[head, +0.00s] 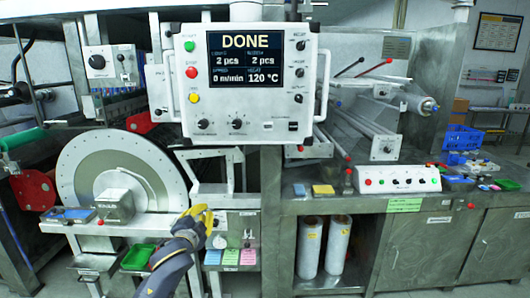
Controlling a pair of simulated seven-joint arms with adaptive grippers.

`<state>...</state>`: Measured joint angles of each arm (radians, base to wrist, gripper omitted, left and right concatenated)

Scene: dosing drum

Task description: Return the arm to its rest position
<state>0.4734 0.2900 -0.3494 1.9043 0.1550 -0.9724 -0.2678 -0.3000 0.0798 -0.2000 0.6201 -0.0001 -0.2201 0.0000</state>
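My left gripper (197,220), with yellow fingertips, is in front of the machine, right of the white drum disc (82,168) and below the control panel (180,100). Its grey and yellow arm comes up from the bottom edge. I see nothing held in it, but its fingers are small and seen at an angle, so their opening is unclear. The panel's screen (245,59) reads DONE, with 2 pcs in both top fields and 120 °C. My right gripper is not in view.
A metal block (115,206) and a blue tray (68,214) sit on the ledge before the drum. A green tray (138,257) is lower down. A white frame (215,190) stands behind the gripper. A steel counter (330,209) with a button box (398,179) extends right.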

